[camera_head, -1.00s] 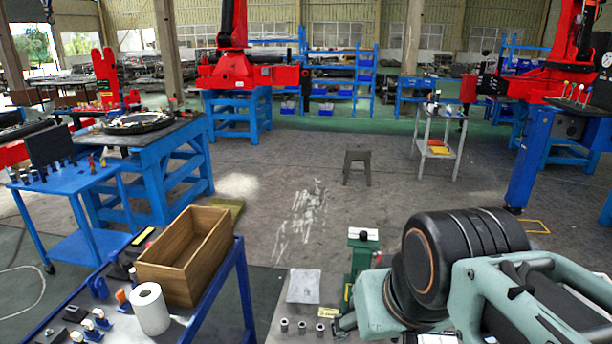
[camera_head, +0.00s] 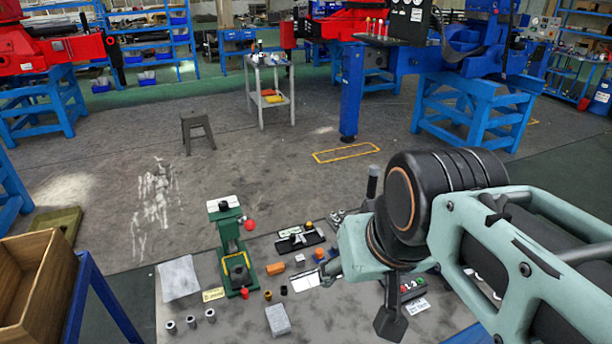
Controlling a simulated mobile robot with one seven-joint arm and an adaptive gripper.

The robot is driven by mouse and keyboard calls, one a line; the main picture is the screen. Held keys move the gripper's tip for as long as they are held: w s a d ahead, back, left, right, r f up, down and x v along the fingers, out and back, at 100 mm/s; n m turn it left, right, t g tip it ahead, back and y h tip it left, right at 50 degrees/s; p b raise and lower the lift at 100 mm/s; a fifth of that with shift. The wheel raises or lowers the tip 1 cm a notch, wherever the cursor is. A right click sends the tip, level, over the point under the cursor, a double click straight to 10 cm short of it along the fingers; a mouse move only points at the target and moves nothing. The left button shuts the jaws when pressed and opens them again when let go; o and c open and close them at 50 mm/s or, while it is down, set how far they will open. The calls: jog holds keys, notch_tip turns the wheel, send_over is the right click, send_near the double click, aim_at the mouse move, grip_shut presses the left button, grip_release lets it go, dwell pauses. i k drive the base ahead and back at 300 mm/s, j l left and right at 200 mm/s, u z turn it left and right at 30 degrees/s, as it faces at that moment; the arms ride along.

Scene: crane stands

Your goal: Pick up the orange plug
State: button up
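An orange block-like piece (camera_head: 275,268) lies on the grey bench top (camera_head: 232,325), just right of the green press. It may be the orange plug; it is too small to be sure. Another small orange piece (camera_head: 319,253) lies further right, near my arm. My arm comes in from the right and covers part of the bench.
A green press (camera_head: 229,240) stands on the bench. Around it lie a white cloth (camera_head: 178,278), a grey block (camera_head: 278,319), several metal cylinders (camera_head: 190,322) and a black tray (camera_head: 300,239). A wooden box (camera_head: 38,290) stands at the left. A stool (camera_head: 197,130) stands on open floor.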

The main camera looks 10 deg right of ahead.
aim_at(319, 251)
jog(key=k+l, duration=0.1)
jog(key=l+u, duration=0.2)
jog(key=l, duration=0.3)
jog(key=k+l+u, duration=0.1)
jog(key=l+u, duration=0.15)
jog(key=l, duration=0.25)
jog(key=k, duration=0.7)
jog(key=l, duration=0.05)
